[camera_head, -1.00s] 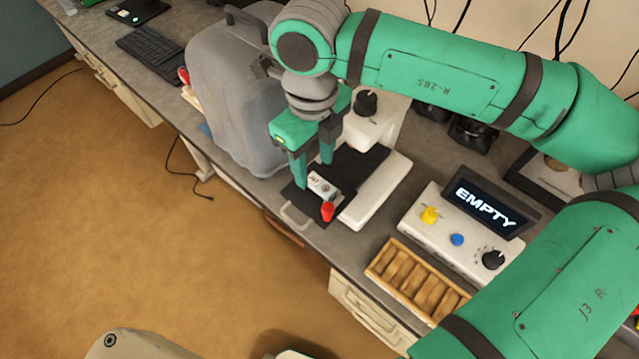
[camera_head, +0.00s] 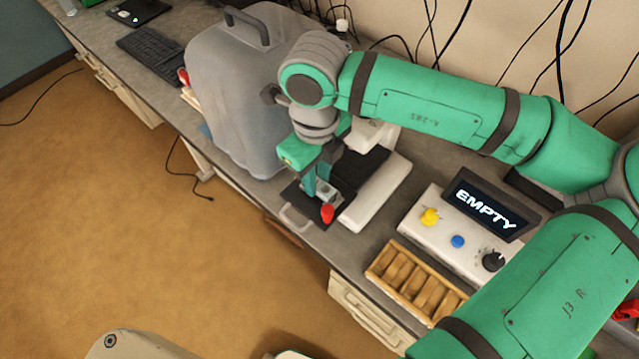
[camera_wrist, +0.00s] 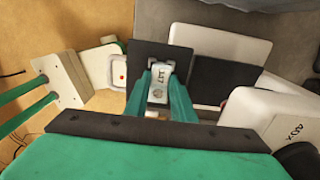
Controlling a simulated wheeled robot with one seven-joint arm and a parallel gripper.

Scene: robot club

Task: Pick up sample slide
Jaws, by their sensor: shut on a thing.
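The sample slide (camera_head: 327,189) is a small pale block with dark lettering on the black plate of the white microscope (camera_head: 376,196). In the wrist view, the slide (camera_wrist: 157,94) lies between the two teal fingers, over the black plate (camera_wrist: 147,56). My gripper (camera_head: 316,188) points down and is shut on the slide; the fingers partly hide it in the head view. I cannot tell whether the slide still touches the plate.
A white control box (camera_head: 450,232) with a screen reading EMPTY is to the right. A wooden slotted rack (camera_head: 417,283) sits in front of it. The bench edge is near.

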